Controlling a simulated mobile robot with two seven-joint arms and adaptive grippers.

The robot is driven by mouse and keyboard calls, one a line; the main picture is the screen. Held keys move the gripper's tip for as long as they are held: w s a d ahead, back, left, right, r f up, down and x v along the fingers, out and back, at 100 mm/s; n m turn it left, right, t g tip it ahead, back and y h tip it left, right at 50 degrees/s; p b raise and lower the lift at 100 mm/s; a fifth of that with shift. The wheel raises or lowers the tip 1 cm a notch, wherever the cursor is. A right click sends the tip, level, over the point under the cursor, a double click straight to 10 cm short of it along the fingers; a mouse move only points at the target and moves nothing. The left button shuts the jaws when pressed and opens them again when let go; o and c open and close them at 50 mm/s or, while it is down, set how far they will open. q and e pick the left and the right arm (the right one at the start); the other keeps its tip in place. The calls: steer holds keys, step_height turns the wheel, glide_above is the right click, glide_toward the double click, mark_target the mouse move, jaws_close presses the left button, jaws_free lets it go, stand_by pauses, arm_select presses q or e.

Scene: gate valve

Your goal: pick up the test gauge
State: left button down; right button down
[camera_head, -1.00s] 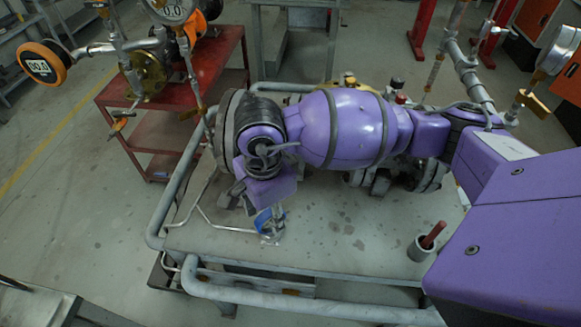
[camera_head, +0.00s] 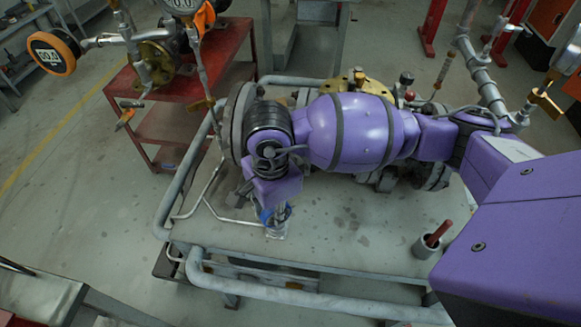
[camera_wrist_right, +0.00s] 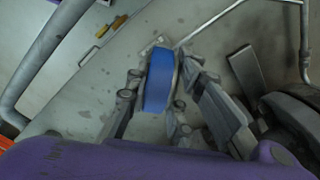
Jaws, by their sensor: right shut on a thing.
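The test gauge (camera_head: 267,214) shows as a small blue-rimmed round body low under my right wrist, above the near left part of the grey bench top. In the right wrist view the gauge's blue rim (camera_wrist_right: 160,80) stands edge-on between the grey fingers. My right gripper (camera_head: 274,213) is shut on the gauge. The fingers (camera_wrist_right: 155,88) lie on both sides of it in the wrist view. The gauge's face is turned out of sight. I cannot tell whether the gauge touches the bench. My left gripper is not in view.
The grey bench (camera_head: 340,240) has a pipe rail (camera_head: 300,303) along its edge. A grey cup with a red handle (camera_head: 431,241) stands at the right. The valve with its flange (camera_head: 236,120) lies behind my arm. A red cart (camera_head: 170,130) stands behind left.

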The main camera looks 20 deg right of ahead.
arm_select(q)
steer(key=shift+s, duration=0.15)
arm_select(e)
steer(key=shift+w+r, duration=0.1)
steer(key=shift+r, duration=0.05)
